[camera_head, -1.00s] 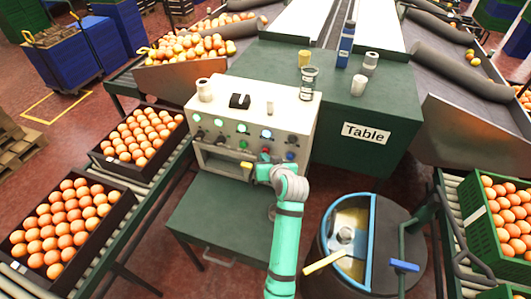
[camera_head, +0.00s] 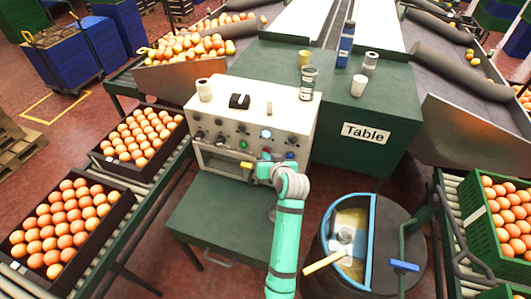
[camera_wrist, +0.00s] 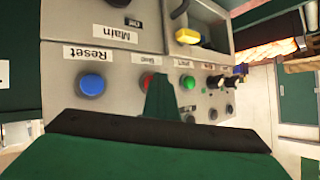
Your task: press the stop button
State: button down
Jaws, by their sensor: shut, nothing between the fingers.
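The white control panel (camera_head: 235,120) stands on a green cabinet. In the head view my gripper (camera_head: 262,171) is at the panel's lower front. I cannot tell whether the fingertip touches the button.
A yellow handle (camera_wrist: 187,36) sits close to the buttons, by the panel's opening. Dark knobs (camera_wrist: 222,80) are further along the panel. A round bin (camera_head: 375,240) stands right of my arm. Crates of oranges (camera_head: 60,225) lie on the left conveyor.

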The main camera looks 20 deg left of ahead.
jog(key=shift+s, duration=1)
jog(key=shift+s+a, duration=0.15)
jog(key=shift+s, duration=2.35)
jog(key=shift+w, duration=0.1)
